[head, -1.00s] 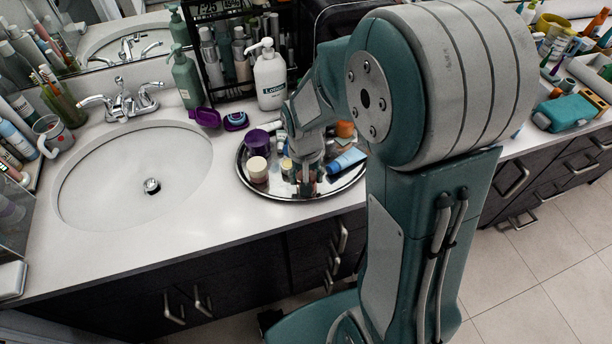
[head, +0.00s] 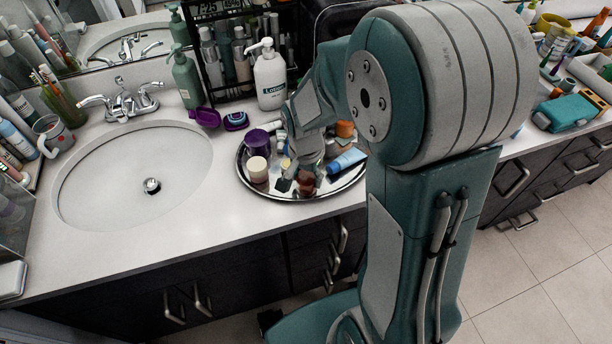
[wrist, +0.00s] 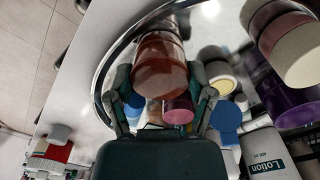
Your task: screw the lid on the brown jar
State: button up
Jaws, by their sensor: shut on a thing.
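The brown jar (head: 306,183) is a small reddish-brown cylinder near the front of the round metal tray (head: 258,190). In the wrist view the jar (wrist: 160,70) sits between the two fingers, its brown round end facing the camera. My gripper (wrist: 162,78) is shut on it, one finger at each side. In the head view my gripper (head: 303,180) reaches down to the tray over the jar, partly hidden by my arm.
The tray also holds a purple jar (head: 257,140), a cream-lidded jar (head: 257,167), a blue tube (head: 346,161) and an orange item (head: 344,129), close around the gripper. The lotion bottle (head: 270,80) stands behind.

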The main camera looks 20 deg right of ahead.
jog(key=shift+m, duration=0.3)
jog(key=m, duration=0.4)
jog(key=shift+m, duration=0.3)
dwell(0.3)
jog(key=m, duration=0.4)
